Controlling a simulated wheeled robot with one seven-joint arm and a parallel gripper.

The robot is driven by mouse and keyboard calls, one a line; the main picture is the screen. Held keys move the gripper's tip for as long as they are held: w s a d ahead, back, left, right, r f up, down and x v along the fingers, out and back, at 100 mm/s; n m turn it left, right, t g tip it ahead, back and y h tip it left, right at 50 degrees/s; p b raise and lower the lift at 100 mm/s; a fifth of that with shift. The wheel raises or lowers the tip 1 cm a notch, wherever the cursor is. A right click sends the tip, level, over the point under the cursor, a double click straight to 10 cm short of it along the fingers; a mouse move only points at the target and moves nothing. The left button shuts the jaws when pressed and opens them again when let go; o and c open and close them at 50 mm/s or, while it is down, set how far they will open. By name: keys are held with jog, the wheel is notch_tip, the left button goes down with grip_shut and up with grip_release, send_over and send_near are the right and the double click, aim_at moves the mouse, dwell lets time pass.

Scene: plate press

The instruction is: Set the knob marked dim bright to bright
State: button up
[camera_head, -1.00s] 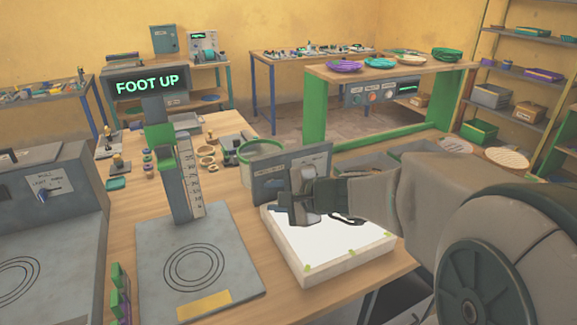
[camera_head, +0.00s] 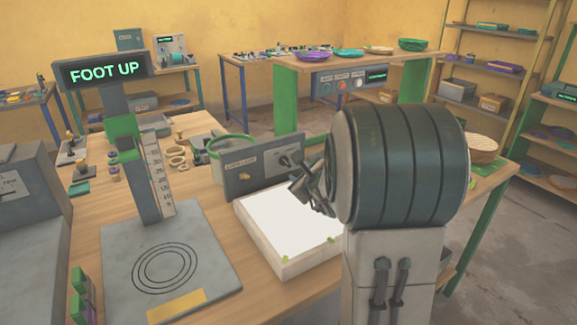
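A grey upright panel (camera_head: 262,178) stands behind the white light box (camera_head: 258,250) on the wooden table. The panel has a small label and a knob (camera_head: 244,177) at its left part. A second dark knob (camera_head: 285,161) with a pale plate sits farther right. The lettering is too small to read, so I cannot tell which knob is marked dim bright. My gripper (camera_head: 303,192) is by the panel's right part, over the light box's back right. It looks apart from the knobs, but its fingers are small and partly hidden by my arm.
The column with the FOOT UP screen (camera_head: 105,70) and its grey base plate (camera_head: 170,265) stands left of the light box. A green-rimmed bin (camera_head: 230,145) is behind the panel. My forearm blocks the table's right side.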

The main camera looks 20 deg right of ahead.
aim_at(288, 164)
jog(key=p+x, duration=0.1)
jog(key=x, duration=0.9)
jog(key=shift+w+f, duration=0.1)
jog(key=shift+w, duration=0.25)
grip_shut()
